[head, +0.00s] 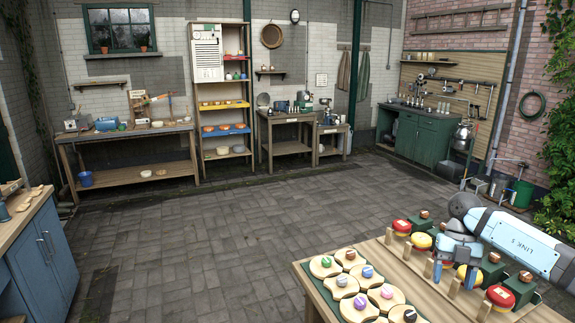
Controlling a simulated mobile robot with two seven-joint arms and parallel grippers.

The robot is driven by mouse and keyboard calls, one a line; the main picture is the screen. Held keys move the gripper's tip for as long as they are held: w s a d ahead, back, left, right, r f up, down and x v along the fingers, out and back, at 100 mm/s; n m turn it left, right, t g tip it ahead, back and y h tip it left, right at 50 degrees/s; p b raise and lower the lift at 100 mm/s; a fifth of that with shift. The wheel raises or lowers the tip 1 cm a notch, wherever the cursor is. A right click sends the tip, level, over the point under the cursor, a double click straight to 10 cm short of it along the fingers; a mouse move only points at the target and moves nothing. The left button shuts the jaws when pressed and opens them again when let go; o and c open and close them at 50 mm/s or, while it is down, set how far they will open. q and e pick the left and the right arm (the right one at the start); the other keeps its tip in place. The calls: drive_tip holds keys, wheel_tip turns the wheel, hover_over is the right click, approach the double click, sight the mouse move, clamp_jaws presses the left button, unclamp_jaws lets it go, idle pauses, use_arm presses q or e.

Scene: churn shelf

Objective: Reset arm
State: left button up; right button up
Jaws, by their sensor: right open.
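My right gripper (454,279) is open and points down over the wooden table at the lower right, its arm coming in from the right edge. It is among a row of red and yellow round pieces with dark green blocks. A red piece (402,226) and a yellow piece (421,241) stand to its upper left, and another red piece (500,297) to its lower right. The gripper partly hides the middle of the row. I cannot tell whether its fingers touch anything. My left gripper is not in view.
Cream pieces with coloured knobs (341,287) lie on a green mat on the same wooden table (318,297). A blue cabinet (43,262) stands at the left. A tall shelf (197,133) and workbenches line the back wall. The paved floor between is clear.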

drive_tip(key=s+a+f+n+y, duration=0.1)
drive_tip(key=s+a+f+y, duration=0.3)
drive_tip(key=a, duration=0.6)
drive_tip(key=s+a+f+n+y, duration=0.15)
drive_tip(key=a+f+y, duration=0.35)
drive_tip(key=a, duration=0.6)
drive_tip(key=s+a+m+t+y, duration=0.7)
drive_tip(key=a+m+t+y, duration=0.1)
drive_tip(key=a+y, duration=0.15)
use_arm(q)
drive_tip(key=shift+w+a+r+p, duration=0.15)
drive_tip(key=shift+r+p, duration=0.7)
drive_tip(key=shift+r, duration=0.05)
use_arm(e)
drive_tip(key=s+d+f+m+t+h, duration=0.3)
drive_tip(key=s+d+f+m+h, duration=0.3)
drive_tip(key=s+f+m+h, duration=0.2)
drive_tip(key=s+d+f+m+t+h, duration=0.4)
drive_tip(key=s+f+m+h, duration=0.4)
drive_tip(key=s+m, duration=0.3)
drive_tip(key=d+m+h, duration=0.1)
drive_tip(key=m, duration=0.3)
drive_tip(key=shift+s+d+f, duration=0.25)
drive_tip(key=shift+s+d, duration=0.1)
